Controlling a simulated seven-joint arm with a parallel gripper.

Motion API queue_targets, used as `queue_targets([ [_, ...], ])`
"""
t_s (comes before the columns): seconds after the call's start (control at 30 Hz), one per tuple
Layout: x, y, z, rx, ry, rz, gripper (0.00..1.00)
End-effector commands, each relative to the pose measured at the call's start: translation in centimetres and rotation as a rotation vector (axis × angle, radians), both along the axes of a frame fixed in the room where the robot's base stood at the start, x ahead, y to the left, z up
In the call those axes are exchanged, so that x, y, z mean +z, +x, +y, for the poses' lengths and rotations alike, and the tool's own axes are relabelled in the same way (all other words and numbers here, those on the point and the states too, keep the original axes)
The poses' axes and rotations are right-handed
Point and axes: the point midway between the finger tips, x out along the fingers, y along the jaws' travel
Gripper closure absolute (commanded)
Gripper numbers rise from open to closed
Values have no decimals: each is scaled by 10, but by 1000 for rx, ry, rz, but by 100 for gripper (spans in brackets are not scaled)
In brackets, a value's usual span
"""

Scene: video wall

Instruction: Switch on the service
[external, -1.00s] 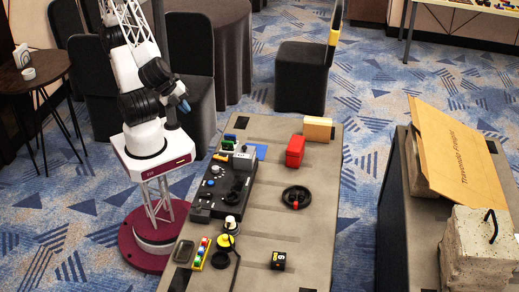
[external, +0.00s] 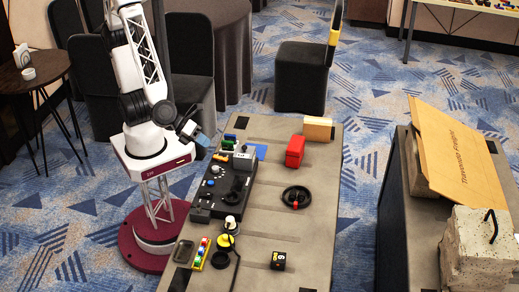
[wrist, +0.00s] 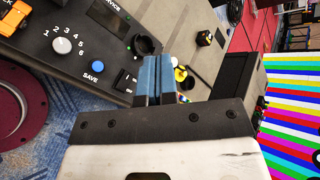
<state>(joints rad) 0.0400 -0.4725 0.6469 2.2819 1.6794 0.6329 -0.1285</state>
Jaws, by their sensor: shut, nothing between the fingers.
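The dark control panel (external: 201,212) lies along the left side of the table in the external view. In the wrist view the panel (wrist: 60,75) fills the upper left. It shows a cut-off label ending in "SERVICE" beside a small dark screen (wrist: 108,14), a white knob (wrist: 62,45) with numbers around it, a blue SAVE button (wrist: 97,66), a black rocker switch (wrist: 125,80) and a round black part (wrist: 147,44). My gripper (external: 203,139) is left of the panel's far end, apart from it. Its blue fingers (wrist: 154,60) are together and empty, hiding part of the panel.
On the table (external: 262,215) stand a red box (external: 295,151), a black wheel (external: 296,197), a tan block (external: 318,129) and a black-and-yellow cube (external: 278,260). A yellow-based part (external: 225,241) and a strip of coloured buttons (external: 201,253) are near the panel's front end.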

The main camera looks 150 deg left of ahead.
Motion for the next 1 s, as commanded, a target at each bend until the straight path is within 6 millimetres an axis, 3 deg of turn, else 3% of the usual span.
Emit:
queue_targets([
  [0.5, -69, 33, -30, -380, 171, 121, 100],
  [1.0, -79, 36, -35, -435, 193, 139, 100],
])
